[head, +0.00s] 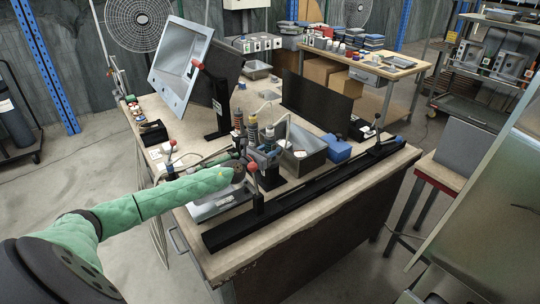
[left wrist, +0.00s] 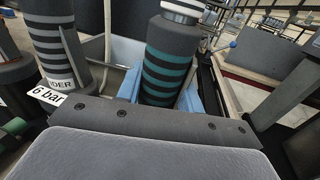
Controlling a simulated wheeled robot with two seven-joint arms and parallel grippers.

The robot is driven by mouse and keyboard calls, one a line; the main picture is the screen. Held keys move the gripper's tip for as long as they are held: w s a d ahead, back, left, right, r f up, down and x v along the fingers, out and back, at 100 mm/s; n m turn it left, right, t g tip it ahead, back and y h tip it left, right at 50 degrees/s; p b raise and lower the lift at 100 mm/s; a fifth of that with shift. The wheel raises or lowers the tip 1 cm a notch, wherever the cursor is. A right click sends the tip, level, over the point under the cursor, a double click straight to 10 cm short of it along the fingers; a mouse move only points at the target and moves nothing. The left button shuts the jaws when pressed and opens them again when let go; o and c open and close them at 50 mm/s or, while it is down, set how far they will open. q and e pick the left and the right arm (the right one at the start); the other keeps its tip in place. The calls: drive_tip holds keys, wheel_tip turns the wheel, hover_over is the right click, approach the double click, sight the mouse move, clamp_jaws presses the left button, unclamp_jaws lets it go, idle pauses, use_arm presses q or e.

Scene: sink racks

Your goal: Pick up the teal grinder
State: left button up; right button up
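The teal grinder (left wrist: 170,65) is a dark upright cylinder with teal stripes and a pale top in the left wrist view, right in front of my left gripper. Light blue pieces show on both sides of its lower part; I cannot tell if they are my fingers. In the head view, my left gripper (head: 243,168) is at the end of the green-sleeved arm, low beside the upright tools. The teal grinder appears to be the rightmost of them (head: 268,138). Its base is hidden, and whether my fingers touch it is unclear. My right gripper is out of view.
A grey-striped grinder (left wrist: 52,45) with a "6 bar" label stands close on the left. A metal bin (head: 303,158) and a blue object (head: 336,149) are to the right. A tilted panel (head: 180,65) stands behind.

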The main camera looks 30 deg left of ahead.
sight(267, 128)
use_arm(q)
drive_tip(key=c, duration=0.6)
drive_tip(key=shift+r, duration=0.15)
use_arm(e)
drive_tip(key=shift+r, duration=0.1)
